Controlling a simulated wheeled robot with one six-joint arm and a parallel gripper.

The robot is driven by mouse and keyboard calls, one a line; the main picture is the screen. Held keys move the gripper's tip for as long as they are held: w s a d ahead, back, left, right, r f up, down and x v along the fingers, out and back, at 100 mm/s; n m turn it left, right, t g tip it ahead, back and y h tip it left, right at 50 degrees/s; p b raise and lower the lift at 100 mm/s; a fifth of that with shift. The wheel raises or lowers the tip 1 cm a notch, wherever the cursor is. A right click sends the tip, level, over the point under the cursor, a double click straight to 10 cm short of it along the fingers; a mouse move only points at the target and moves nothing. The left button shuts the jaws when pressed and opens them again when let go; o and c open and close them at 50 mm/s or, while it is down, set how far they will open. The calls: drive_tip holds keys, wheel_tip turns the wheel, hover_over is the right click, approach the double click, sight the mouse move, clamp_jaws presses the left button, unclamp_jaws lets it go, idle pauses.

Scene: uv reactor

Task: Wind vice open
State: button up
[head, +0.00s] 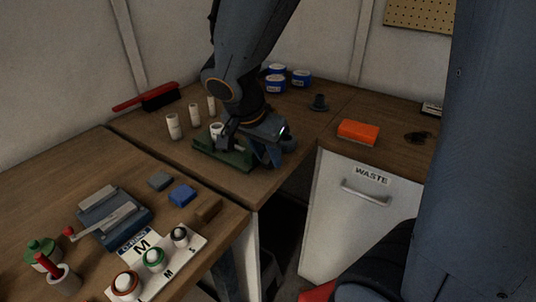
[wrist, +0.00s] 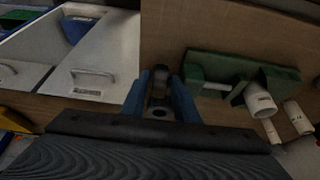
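The green vice (head: 222,155) stands near the bench corner, partly hidden behind my arm in the head view. It also shows in the wrist view (wrist: 207,66), right of my fingers. A white cylinder (wrist: 258,99) is at the vice's jaws; its top shows in the head view (head: 216,128). My gripper (head: 272,152) is just right of the vice, pointing down. In the wrist view, my two blue fingers (wrist: 161,80) stand on either side of a dark grey part. I cannot tell whether that part is the vice handle or whether the fingers touch it.
Several white cylinders (head: 194,113) stand behind the vice. Blue tins (head: 300,77) and a dark fitting (head: 319,102) are at the back. An orange block (head: 358,132) lies above the waste drawer (head: 362,207). The left bench (head: 120,164) holds a grey-blue device (head: 112,220) and buttons.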

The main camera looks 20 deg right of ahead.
drive_tip(key=v, duration=0.7)
drive_tip(key=shift+r, duration=0.35)
drive_tip(key=shift+a, duration=0.1)
